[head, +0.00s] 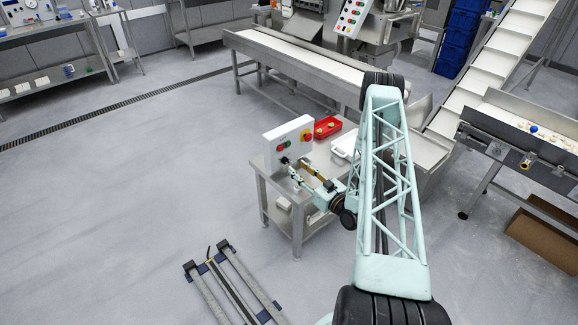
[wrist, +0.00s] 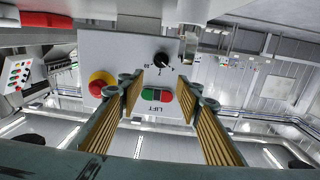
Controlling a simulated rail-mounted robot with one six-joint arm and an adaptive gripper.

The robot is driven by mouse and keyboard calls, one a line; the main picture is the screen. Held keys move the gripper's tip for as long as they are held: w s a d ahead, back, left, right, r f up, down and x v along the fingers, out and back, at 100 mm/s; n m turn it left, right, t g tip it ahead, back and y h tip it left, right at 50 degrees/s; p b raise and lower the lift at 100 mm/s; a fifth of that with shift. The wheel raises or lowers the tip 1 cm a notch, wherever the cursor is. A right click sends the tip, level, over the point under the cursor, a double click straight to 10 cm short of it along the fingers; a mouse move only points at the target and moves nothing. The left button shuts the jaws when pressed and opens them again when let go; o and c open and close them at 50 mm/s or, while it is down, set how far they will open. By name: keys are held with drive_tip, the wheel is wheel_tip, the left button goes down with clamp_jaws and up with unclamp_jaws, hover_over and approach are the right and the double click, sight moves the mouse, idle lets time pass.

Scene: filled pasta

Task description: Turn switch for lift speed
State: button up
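A white control box (head: 280,133) stands on a small steel table (head: 268,180). The wrist view shows its face (wrist: 110,45) upside down. On it are a black rotary switch (wrist: 161,59) with small scale numbers, a green and red button pair (wrist: 158,95) labelled LIFT, and a red emergency stop on yellow (wrist: 101,84). My gripper (head: 291,169) is in front of the box's face. In the wrist view my gripper (wrist: 160,84) is open and empty, its fingers apart to either side of the button pair. The switch lies between and beyond the tips; contact cannot be told.
A red tray (head: 327,128) with a few pieces and a white container (head: 345,146) share the table. A long conveyor (head: 300,55) runs behind, and an inclined belt (head: 490,65) rises at right. The floor left of the table is clear.

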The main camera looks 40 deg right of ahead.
sight(286, 161)
wheel_tip(286, 161, down, 2)
drive_tip(key=shift+f, duration=0.1)
drive_tip(key=shift+w, duration=0.4)
drive_tip(key=shift+w+d+b, duration=0.2)
drive_tip(key=shift+w+b, duration=0.5)
drive_tip(key=shift+w, duration=2.65)
drive_tip(key=c, duration=0.8)
